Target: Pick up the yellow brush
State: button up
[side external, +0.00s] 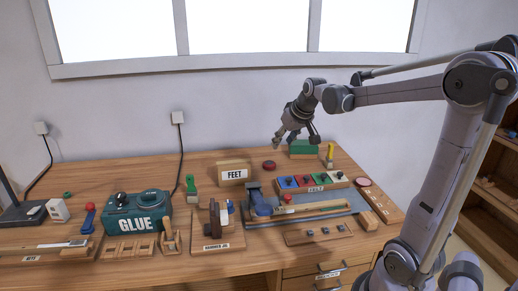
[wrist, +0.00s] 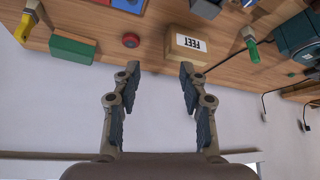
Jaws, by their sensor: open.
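The yellow brush (side external: 329,154) stands at the back right of the workbench, just right of the green block. My gripper (side external: 296,139) is open and empty. It hangs above the back edge of the bench, left of the brush and apart from it. In the wrist view my gripper (wrist: 158,71) shows two spread fingers with nothing between them.
The green block (side external: 303,148) stands between my gripper and the brush. A red round piece (side external: 268,165), the FEET box (side external: 234,174) and a green-handled brush (side external: 191,186) lie to the left. Felt trays (side external: 338,184) are in front. The wall is close behind.

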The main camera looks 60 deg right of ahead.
jog(key=s+d+f+m, duration=0.1)
jog(key=d+f+m, duration=0.15)
jog(key=d, duration=1.25)
jog(key=m+g+h, duration=0.1)
jog(key=m+g, duration=0.1)
send_near(332, 147)
jog(key=f, duration=0.2)
jog(key=x, duration=0.4)
jog(key=shift+w+d+f, duration=0.1)
jog(key=shift+w+d, duration=0.1)
jog(key=shift+d, duration=0.2)
jog(key=shift+x, duration=3.1)
jog(key=shift+w, duration=0.15)
grip_shut()
